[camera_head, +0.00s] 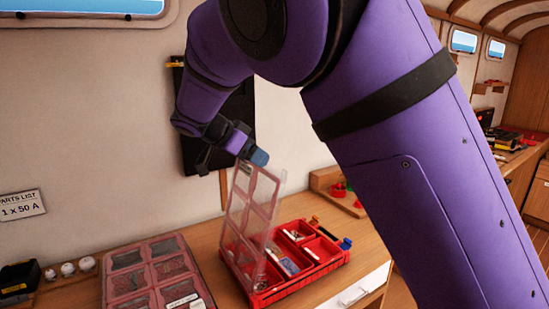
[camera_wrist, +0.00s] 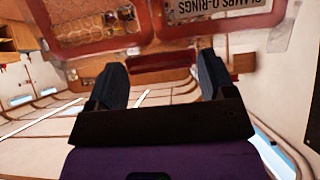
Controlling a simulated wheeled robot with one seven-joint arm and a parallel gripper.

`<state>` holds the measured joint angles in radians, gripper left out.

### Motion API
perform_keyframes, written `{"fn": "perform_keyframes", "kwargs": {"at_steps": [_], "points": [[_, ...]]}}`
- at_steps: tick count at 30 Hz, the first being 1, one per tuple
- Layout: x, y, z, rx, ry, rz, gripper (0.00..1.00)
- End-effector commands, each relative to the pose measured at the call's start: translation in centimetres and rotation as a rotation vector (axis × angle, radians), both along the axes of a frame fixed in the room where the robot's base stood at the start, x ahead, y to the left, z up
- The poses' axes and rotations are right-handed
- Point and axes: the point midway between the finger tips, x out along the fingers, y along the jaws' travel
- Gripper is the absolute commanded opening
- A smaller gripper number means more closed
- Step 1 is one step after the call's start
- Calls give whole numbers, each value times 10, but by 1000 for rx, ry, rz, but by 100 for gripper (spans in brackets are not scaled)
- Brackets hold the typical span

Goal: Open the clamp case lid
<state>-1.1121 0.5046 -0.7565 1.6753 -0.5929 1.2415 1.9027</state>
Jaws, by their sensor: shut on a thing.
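The clamp case (camera_head: 300,285) is a red box on the wooden bench, with small parts in its compartments. Its clear, red-framed lid (camera_head: 250,215) stands raised, close to upright, at the left side of the box. My gripper (camera_head: 257,158) is at the lid's top edge. In the wrist view my gripper (camera_wrist: 162,75) has its two dark fingers either side of a red tab on the lid's edge (camera_wrist: 160,62), shut on it. A label (camera_wrist: 225,8) on the lid reads clamps and O-rings. The fingertip contact is small and partly hidden in the head view.
A second case (camera_head: 150,272) with a closed clear lid lies to the left. Several small white items (camera_head: 67,269) and a black-and-yellow box (camera_head: 18,282) stand farther left. The wall is close behind.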

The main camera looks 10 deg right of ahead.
Motion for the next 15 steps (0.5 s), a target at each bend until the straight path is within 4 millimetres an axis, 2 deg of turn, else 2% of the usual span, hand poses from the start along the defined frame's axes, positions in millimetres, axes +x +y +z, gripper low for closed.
{"fn": "perform_keyframes", "kwargs": {"at_steps": [1,6,10,15], "points": [[-5,15,1,-35,-10,6,34],[-18,55,5,-151,-47,5,33],[-26,80,5,-222,-71,4,33],[-33,102,4,-286,-92,2,33]]}}
